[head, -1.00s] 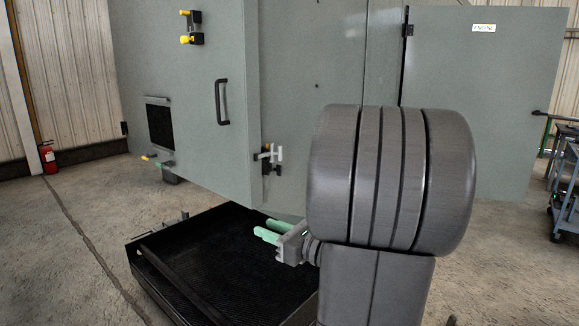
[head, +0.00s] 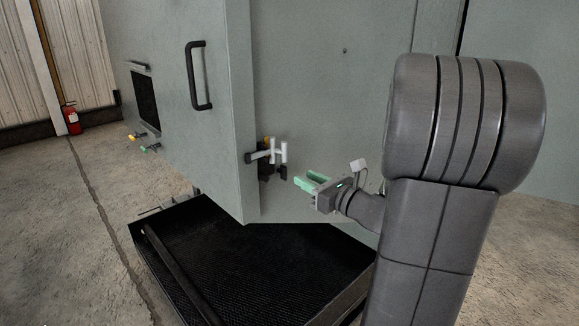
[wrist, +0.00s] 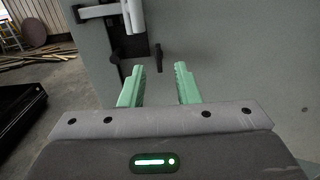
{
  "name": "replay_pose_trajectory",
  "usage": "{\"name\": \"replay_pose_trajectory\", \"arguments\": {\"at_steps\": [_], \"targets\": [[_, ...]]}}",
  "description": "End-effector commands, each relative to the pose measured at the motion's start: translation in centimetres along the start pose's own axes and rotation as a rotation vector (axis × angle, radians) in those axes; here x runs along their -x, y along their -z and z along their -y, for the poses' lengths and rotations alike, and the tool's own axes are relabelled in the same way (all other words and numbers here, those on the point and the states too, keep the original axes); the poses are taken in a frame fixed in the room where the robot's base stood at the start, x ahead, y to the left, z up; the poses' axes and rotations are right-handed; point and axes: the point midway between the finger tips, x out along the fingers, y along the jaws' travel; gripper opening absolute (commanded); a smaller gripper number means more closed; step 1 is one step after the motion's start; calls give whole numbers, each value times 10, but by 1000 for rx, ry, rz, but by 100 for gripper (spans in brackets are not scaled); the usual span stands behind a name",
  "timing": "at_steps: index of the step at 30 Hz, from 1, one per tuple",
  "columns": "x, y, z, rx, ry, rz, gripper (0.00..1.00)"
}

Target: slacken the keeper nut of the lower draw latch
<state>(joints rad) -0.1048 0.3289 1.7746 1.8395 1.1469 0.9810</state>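The lower draw latch (head: 264,158) sits on the cabinet near the door's lower right edge. It has a black body, a pale lever with an upright H-shaped end (head: 280,152) and an orange part on top. A small dark piece (head: 283,173) sticks out at its lower right; it also shows in the wrist view (wrist: 158,56). I cannot tell for certain if this is the keeper nut. My gripper (head: 305,183), with green fingers, is open and empty, right of and below the latch. In the wrist view the fingers (wrist: 158,75) point toward the dark piece, apart from it.
The grey cabinet door (head: 190,120) carries a black handle (head: 198,75). A black ribbed tray (head: 230,270) lies on the floor below the latch. A red extinguisher (head: 72,120) stands far left.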

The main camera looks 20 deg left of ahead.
Motion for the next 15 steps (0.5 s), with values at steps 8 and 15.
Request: {"name": "replay_pose_trajectory", "arguments": {"at_steps": [8,15], "targets": [[-54,-1,-1,0,-3,-1,29],[-75,0,0,0,-1,0,29]]}}
